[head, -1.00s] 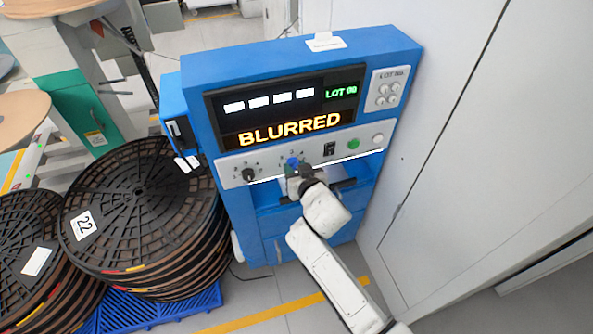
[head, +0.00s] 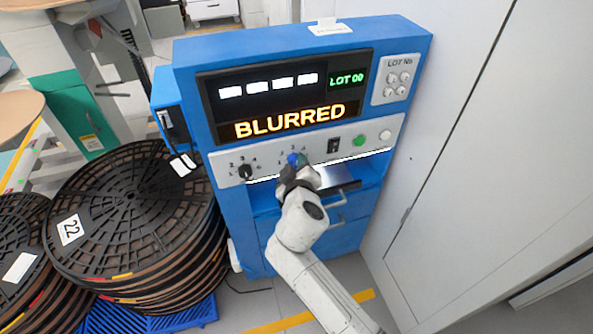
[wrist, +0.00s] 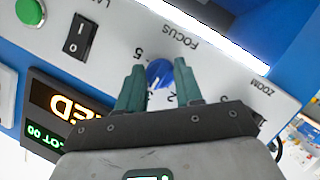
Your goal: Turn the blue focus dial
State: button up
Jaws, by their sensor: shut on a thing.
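The blue focus dial (head: 293,158) sits on the light control strip of the blue machine (head: 300,43), below the display (head: 285,97), which reads BLURRED. In the wrist view the dial (wrist: 159,72) lies between the two green fingers of my gripper (wrist: 160,82), under the word FOCUS. My gripper (head: 298,167) is shut on the dial, with one finger on each side. The fingers and arm hide part of the dial in the head view. Numbers 5 and 2 show beside it in the wrist view.
A black zoom dial (head: 245,171) is left of the focus dial. A black rocker switch (head: 333,145), a green button (head: 359,141) and a white button (head: 385,135) are to the right. Stacked black reels (head: 130,215) stand at left, and a pale wall (head: 455,130) is close at right.

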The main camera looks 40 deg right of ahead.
jog(key=shift+n, duration=0.3)
dwell(0.4)
jog(key=o, duration=1)
jog(key=shift+o, duration=0.2)
jog(key=v, duration=1.1)
jog(key=shift+f, duration=0.15)
jog(key=shift+w+a, duration=0.1)
jog(key=shift+a, duration=0.05)
